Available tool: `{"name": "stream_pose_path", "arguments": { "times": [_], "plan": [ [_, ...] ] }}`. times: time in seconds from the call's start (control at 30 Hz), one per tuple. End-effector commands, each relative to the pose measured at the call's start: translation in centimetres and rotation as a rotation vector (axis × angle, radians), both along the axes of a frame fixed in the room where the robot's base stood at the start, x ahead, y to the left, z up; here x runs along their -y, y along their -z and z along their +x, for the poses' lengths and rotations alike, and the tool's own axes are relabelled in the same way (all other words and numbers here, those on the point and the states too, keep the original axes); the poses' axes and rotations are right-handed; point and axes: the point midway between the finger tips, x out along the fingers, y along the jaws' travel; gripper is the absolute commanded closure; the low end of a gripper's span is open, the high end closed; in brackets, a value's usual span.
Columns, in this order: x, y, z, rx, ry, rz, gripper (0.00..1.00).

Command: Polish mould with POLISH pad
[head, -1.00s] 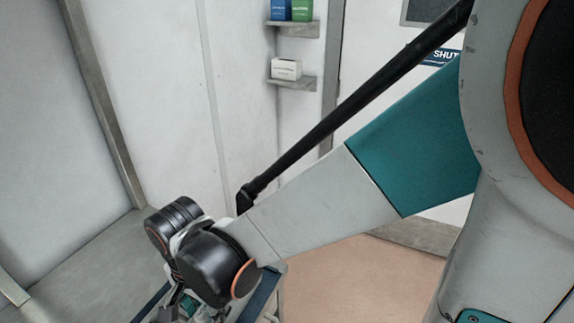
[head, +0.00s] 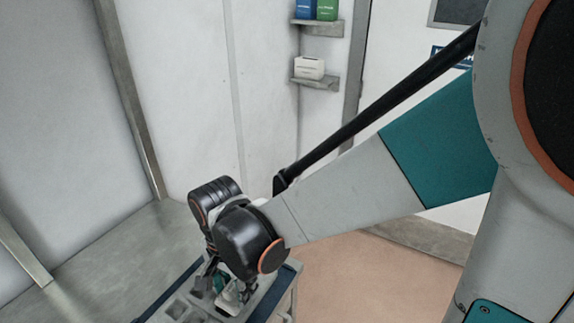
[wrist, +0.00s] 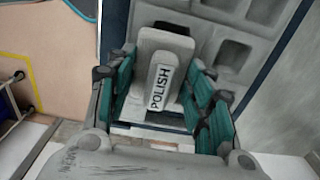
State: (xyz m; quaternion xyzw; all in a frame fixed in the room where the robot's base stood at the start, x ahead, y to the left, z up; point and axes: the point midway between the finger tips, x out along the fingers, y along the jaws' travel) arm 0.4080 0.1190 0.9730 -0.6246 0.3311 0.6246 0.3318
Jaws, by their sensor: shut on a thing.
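The POLISH pad (wrist: 161,85) is a grey block with a white label reading POLISH, in the middle of the wrist view. My gripper (wrist: 160,62) is shut on it, with teal fingers on both sides. In the head view my gripper (head: 222,287) is low in the picture, over the mould. The mould (wrist: 233,52) is a grey block with squarish recesses, beyond and right of the pad in the wrist view. Part of it shows in the head view (head: 178,309). I cannot tell whether the pad touches the mould.
The mould lies on a bench with a dark blue edge (head: 288,268). A grey ledge (head: 115,262) and pale wall panels stand to the left. Shelves with a white box (head: 309,68) and blue and green packs are at the back. Tan floor (head: 345,278) is open on the right.

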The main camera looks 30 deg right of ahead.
Motion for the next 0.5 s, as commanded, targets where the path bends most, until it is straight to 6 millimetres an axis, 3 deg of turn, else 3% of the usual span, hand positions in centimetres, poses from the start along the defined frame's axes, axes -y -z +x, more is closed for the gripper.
{"name": "stream_pose_path", "arguments": {
  "times": [0.5],
  "plan": [
    [2.4,-0.2,1.3,0.001,0.001,-0.001,0.71]
  ]
}}
